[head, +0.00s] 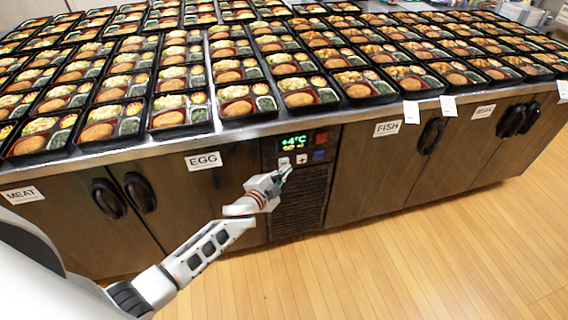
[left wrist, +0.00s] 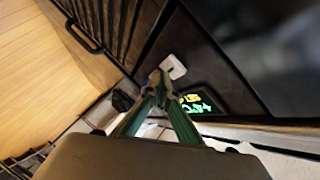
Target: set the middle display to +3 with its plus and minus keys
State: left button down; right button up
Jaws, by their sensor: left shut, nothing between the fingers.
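The middle display (head: 293,143) on the dark counter front reads +4°C in green, with smaller yellow characters below. Under it are two white keys, the minus key (head: 284,162) on the left and the plus key (head: 301,159) on the right. My left gripper (head: 284,173) is shut and empty, its tips at or just below the minus key. In the left wrist view the shut fingertips (left wrist: 160,76) are close to a white key (left wrist: 173,66), with the lit display (left wrist: 198,104) beside it. I cannot tell whether they touch. My right gripper is not in view.
Cabinet doors with dark handles (head: 108,198) flank the panel. Bento trays (head: 180,124) cover the countertop above. The wooden floor (head: 420,260) in front is clear.

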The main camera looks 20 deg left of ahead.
pick_arm(q)
jog(key=shift+s+d, duration=0.15)
jog(key=shift+s, duration=0.05)
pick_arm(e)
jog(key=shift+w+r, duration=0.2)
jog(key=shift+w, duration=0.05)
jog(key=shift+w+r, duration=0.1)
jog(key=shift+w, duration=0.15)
pick_arm(q)
jog(key=shift+s+d+p, duration=0.2)
jog(key=shift+s+d, duration=0.5)
jog(key=shift+s, duration=0.35)
jog(key=shift+s+d+p, duration=0.15)
jog(key=shift+s+d, duration=0.55)
jog(key=shift+s, duration=0.3)
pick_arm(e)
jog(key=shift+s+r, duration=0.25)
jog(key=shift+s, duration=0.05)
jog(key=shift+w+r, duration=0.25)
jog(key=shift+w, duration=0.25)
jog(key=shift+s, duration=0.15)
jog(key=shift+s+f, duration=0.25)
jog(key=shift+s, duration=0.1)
